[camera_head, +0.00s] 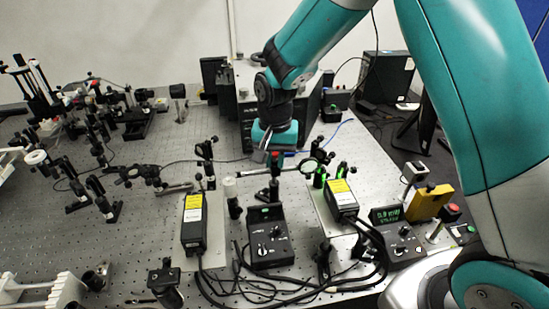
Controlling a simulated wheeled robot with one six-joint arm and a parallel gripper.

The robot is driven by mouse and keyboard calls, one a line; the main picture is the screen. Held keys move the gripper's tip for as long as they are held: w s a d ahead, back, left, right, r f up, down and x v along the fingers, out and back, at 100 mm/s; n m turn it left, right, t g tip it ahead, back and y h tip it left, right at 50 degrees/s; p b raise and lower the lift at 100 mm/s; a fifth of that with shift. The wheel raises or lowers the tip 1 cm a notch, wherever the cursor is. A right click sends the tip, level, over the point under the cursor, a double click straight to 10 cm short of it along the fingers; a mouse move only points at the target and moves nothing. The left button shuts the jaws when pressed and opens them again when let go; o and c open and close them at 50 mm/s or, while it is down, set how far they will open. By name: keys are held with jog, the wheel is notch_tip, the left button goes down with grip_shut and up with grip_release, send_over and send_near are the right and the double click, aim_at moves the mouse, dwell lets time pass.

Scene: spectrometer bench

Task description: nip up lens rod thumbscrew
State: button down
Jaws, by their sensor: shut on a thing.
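My gripper (268,157) hangs below the teal wrist near the middle of the bench. It is shut at the top of a dark post (274,190), where a small red piece shows; the lens rod thumbscrew is too small to make out clearly between the fingers. The thin lens rod (252,173) runs sideways at this post. A round dark-rimmed lens (308,167) stands just right of the post.
Black-and-yellow laser boxes stand left (194,225) and right (341,199) of a black control box (268,243). Loose cables lie in front. Optic mounts (207,160) stand close on the left. A large black instrument (250,105) is behind. Bare breadboard (130,250) lies front left.

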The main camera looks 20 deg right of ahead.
aim_at(275, 160)
jog(key=m, duration=0.5)
jog(key=shift+w+r+m, duration=0.1)
jog(key=shift+m, duration=0.2)
dwell(0.4)
jog(key=c, duration=1.1)
grip_release()
notch_tip(275, 160, up, 17)
jog(key=b, duration=0.3)
jog(key=shift+r, duration=0.2)
